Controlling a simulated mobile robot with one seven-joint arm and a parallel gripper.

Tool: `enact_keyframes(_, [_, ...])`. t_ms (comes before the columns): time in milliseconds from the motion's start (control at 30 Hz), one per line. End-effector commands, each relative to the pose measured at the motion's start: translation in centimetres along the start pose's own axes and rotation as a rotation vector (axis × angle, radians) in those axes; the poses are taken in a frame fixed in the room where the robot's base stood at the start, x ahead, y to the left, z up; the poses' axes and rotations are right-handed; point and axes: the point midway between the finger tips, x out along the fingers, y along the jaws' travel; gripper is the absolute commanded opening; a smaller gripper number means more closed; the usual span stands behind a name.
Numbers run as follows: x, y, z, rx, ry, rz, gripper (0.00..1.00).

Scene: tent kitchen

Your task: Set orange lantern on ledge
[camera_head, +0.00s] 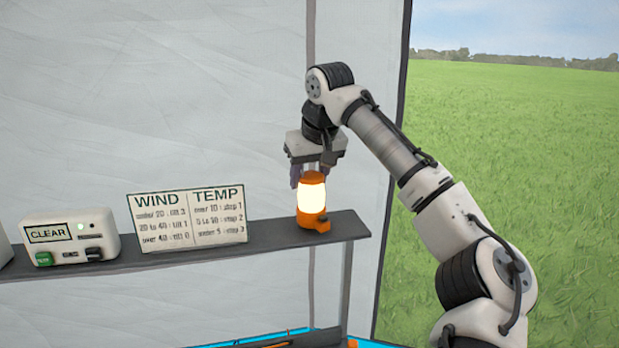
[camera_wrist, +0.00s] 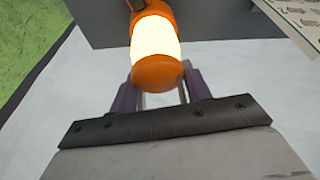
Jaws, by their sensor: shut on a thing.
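The orange lantern (camera_head: 311,199) has a glowing pale middle between an orange top and base. It stands upright at the right end of the grey ledge (camera_head: 170,257), and its base looks level with the ledge surface; whether it bears its full weight there I cannot tell. My gripper (camera_head: 311,176) is above it, pointing down, with its fingers at the lantern's orange top. In the wrist view the lantern (camera_wrist: 155,45) sits between the two purple fingers (camera_wrist: 154,92), which are shut on its top. The ledge (camera_wrist: 215,25) shows behind it there.
A wind and temperature card (camera_head: 187,219) leans on the ledge left of the lantern. A white box marked CLEAR (camera_head: 70,238) with a green button stands farther left. A blue-edged surface (camera_head: 280,336) with dark items lies below. The tent wall (camera_head: 200,90) is behind.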

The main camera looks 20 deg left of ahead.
Motion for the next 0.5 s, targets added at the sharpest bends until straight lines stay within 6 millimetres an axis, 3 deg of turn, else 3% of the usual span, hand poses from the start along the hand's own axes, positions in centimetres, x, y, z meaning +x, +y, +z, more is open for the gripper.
enact_keyframes(433, [1.03, -0.07, 0.44, -0.002, 0.002, -0.002, 0.00])
enact_keyframes(467, [1.13, -0.05, 0.49, -0.001, 0.001, -0.001, 0.49])
enact_keyframes(500, [1.06, -0.04, 0.46, -0.001, 0.001, -0.001, 0.54])
